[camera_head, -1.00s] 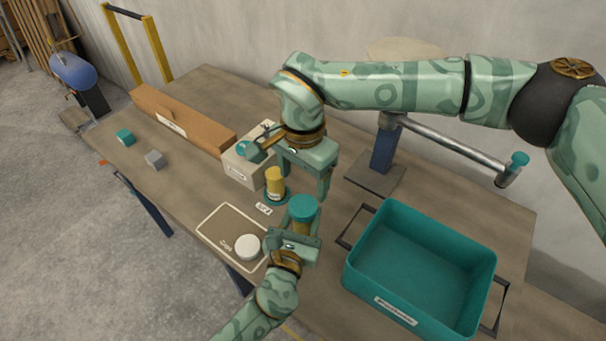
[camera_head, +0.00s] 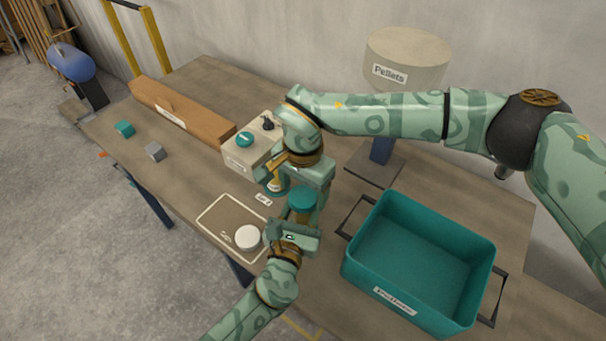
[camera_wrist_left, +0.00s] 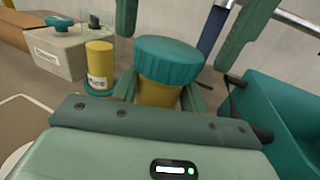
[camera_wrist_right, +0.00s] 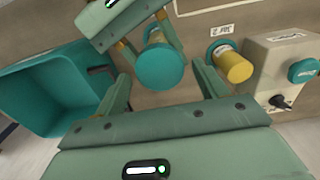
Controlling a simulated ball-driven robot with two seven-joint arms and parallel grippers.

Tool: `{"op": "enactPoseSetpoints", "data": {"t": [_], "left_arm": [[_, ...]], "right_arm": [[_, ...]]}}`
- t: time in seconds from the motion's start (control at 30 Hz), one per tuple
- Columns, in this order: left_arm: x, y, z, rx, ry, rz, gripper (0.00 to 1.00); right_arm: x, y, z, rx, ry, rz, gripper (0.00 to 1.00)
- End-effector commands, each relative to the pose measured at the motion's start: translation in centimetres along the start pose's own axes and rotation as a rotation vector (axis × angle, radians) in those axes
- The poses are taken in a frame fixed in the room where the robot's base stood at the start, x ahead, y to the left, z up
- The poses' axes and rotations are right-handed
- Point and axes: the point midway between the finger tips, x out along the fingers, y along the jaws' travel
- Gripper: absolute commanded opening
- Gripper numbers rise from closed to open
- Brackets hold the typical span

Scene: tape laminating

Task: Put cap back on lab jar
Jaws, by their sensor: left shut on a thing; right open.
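The lab jar (camera_wrist_left: 157,94) has a yellow body and is held upright between the fingers of my left gripper (camera_head: 297,224). A ribbed teal cap (camera_head: 302,198) sits on top of the jar; I cannot tell how tightly it is seated. My right gripper (camera_head: 300,192) is open and comes from above and behind. In the right wrist view the cap (camera_wrist_right: 160,68) shows between and beyond its spread fingers, with no clear contact. Much of the jar body is hidden in the head view.
A yellow cylinder (camera_wrist_right: 233,65) on a teal base stands close by, beside a pale box (camera_head: 243,155) with a teal button. A white disc (camera_head: 247,237) lies on the outlined mat (camera_head: 222,214). A teal bin (camera_head: 415,260) stands at right. Two small cubes lie at far left.

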Motion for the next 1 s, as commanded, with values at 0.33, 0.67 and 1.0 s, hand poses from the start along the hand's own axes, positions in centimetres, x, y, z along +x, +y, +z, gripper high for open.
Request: {"op": "enactPoseSetpoints", "data": {"t": [0.33,0.67,1.0], "left_arm": [[0.0,0.0,0.0,0.0,0.0,0.0,0.0],[0.0,0.0,0.0,0.0,0.0,0.0,0.0],[0.0,0.0,0.0,0.0,0.0,0.0,0.0]], "right_arm": [[1.42,0.01,0.01,0.0,0.001,0.0,0.72],[1.38,0.01,0.0,0.0,0.001,0.0,0.27],[1.37,0.0,-0.02,0.312,0.001,0.0,0.26]]}}
